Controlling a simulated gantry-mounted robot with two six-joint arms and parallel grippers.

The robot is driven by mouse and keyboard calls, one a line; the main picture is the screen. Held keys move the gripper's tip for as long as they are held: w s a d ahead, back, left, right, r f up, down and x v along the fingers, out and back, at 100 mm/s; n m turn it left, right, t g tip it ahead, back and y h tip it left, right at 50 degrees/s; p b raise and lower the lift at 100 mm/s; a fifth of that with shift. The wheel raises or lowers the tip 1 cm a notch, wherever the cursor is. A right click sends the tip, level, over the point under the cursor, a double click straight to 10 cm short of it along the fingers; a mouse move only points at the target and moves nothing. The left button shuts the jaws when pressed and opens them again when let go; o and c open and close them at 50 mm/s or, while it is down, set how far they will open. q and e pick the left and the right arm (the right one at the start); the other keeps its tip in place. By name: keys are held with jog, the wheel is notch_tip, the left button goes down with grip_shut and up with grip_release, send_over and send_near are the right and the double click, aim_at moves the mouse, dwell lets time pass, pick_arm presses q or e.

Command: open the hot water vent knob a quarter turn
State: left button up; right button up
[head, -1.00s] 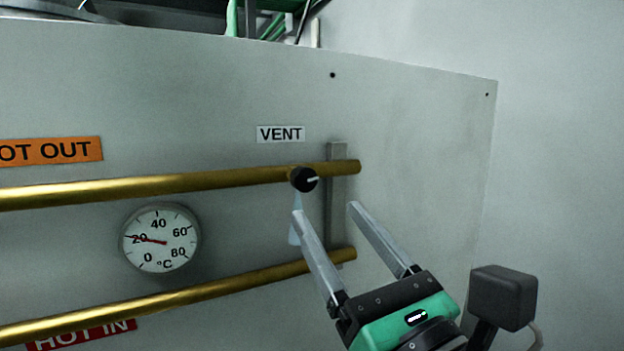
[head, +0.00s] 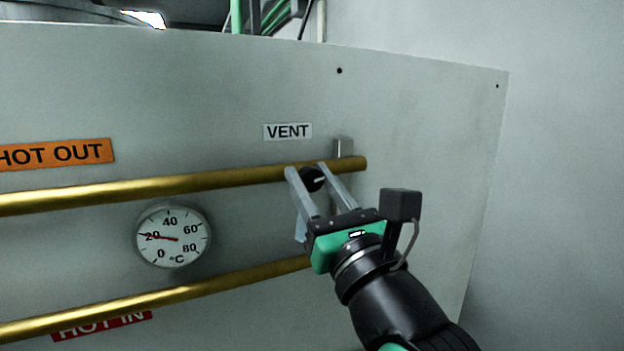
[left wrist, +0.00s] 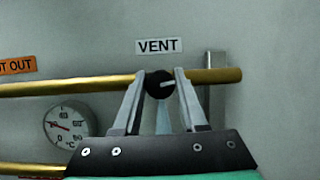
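The vent knob (head: 312,180) is small, round and black with a white pointer mark, below the VENT label (head: 287,131), at the upper brass pipe's right end. Its pointer lies nearly level, toward the right. My left gripper (head: 306,167) is open, its two pale fingers on either side of the knob. In the left wrist view the knob (left wrist: 157,84) shows between the fingertips (left wrist: 161,74), with little gap at either side; I cannot tell whether they touch it. My right gripper is not in view.
The upper brass pipe (head: 150,190) and lower brass pipe (head: 180,293) run across the grey panel (head: 430,130). A round dial thermometer (head: 172,236) sits between them at left, its needle near 20. A grey bracket (head: 343,147) stands behind the upper pipe's end. The panel's right side is bare.

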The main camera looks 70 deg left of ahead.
pick_arm(q)
grip_shut()
jog(key=shift+f+n+g+b, duration=0.1)
jog(key=shift+n+g+b, duration=0.9)
jog(key=shift+n, duration=0.7)
jog(key=n+g, duration=0.1)
jog(key=n, duration=0.2)
jog(key=shift+n+g+h+b, duration=0.4)
jog(key=n, duration=0.1)
jog(key=n+g+h, duration=0.1)
jog(key=n, duration=0.1)
jog(key=n+g, duration=0.1)
jog(key=shift+r+n, duration=0.25)
jog(key=shift+n, duration=0.15)
jog(key=shift+n+g+h+p, duration=0.6)
jog(key=shift+n+h+p, duration=0.35)
jog(key=shift+n, duration=1.35)
jog(key=shift+f, duration=0.1)
